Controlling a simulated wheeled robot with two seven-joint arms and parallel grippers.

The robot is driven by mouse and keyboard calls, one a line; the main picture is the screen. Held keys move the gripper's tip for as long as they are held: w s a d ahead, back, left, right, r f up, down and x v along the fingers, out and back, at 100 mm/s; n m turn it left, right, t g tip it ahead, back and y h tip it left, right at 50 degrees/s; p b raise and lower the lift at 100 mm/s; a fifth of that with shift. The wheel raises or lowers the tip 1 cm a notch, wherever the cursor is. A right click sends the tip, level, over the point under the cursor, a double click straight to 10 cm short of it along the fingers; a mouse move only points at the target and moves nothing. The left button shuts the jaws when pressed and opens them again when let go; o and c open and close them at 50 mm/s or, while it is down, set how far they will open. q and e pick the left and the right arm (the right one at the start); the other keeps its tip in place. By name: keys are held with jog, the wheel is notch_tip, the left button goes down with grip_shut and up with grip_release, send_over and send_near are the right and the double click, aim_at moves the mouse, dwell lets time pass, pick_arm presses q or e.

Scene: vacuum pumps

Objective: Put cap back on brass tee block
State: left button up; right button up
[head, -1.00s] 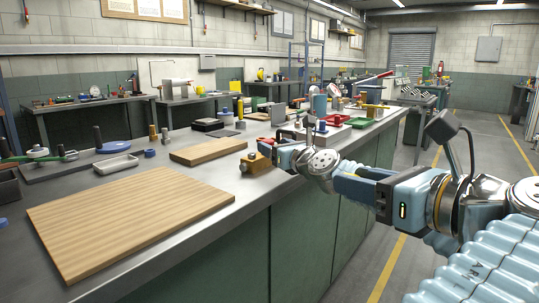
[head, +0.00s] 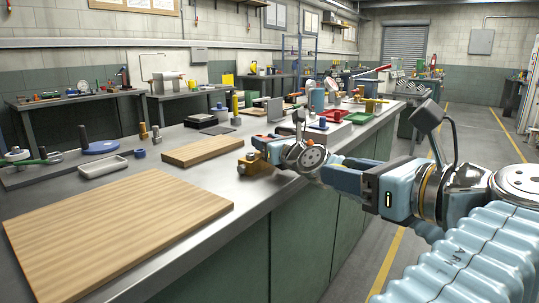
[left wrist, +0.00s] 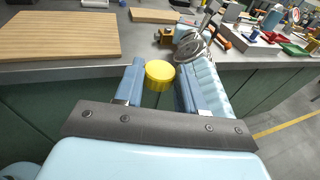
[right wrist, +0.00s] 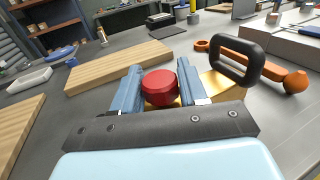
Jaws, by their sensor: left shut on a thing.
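My left gripper (left wrist: 157,92) is shut on a yellow cap (left wrist: 160,73), held in front of the counter edge. In the head view the left gripper (head: 335,176) is further right, and the cap is not visible there. The brass tee block (head: 254,163) sits near the front edge of the counter; it also shows in the left wrist view (left wrist: 181,38), ahead of the yellow cap. My right gripper (right wrist: 160,82) is at the block, its fingers either side of a red cap (right wrist: 158,87) with brass around it. Whether the fingers press on it is unclear.
Two wooden boards (head: 120,232) (head: 203,150) lie left of the block. An orange piece with a ball end (right wrist: 292,80) and a black loop (right wrist: 240,60) are right of the right gripper. A white tray (head: 103,166) stands farther back.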

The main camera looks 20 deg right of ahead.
grip_shut()
pick_arm(q)
jog(key=shift+r, duration=0.1)
pick_arm(e)
jog(key=shift+r, duration=0.1)
